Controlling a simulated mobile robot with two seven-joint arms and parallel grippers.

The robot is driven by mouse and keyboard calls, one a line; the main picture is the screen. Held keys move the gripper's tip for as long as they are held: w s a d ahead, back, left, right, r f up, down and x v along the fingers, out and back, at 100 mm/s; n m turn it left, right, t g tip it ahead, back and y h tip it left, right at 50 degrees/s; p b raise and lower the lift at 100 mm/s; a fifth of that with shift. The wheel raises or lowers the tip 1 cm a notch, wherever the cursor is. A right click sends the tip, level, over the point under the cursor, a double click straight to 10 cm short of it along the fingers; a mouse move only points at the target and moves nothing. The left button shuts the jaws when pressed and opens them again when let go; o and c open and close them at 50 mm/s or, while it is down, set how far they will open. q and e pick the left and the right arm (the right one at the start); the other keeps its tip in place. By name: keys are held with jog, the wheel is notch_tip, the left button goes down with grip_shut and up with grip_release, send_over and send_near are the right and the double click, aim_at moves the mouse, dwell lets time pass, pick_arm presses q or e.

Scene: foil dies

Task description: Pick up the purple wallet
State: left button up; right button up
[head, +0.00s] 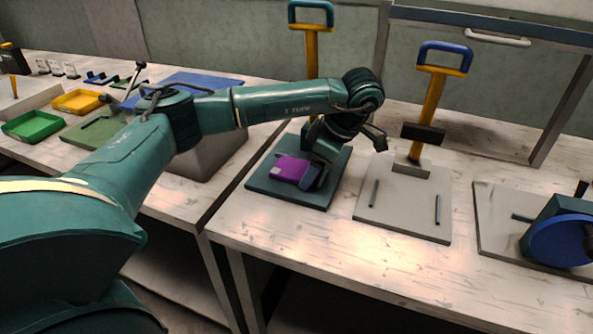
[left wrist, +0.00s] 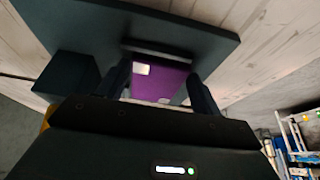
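The purple wallet (head: 289,170) is at the dark teal base plate (head: 262,190) of a yellow-handled press, with a small pale patch on it. My left gripper (head: 312,174) is low over the plate, at the wallet's right side in the head view. In the left wrist view the wallet (left wrist: 160,80) lies between the two dark fingers (left wrist: 160,88), one close on each side. I cannot tell whether the fingers press on it. Whether the wallet rests on the plate or is slightly off it is also unclear. My right gripper is not in view.
A grey plate (head: 400,220) with a blue-handled lever (head: 432,95) stands to the right, then a blue round device (head: 560,240). Green (head: 32,126) and yellow (head: 78,102) trays sit on the left table. The front of the right table is clear.

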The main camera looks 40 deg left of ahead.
pick_arm(q)
jog(key=c, duration=0.5)
jog(key=shift+r, duration=0.1)
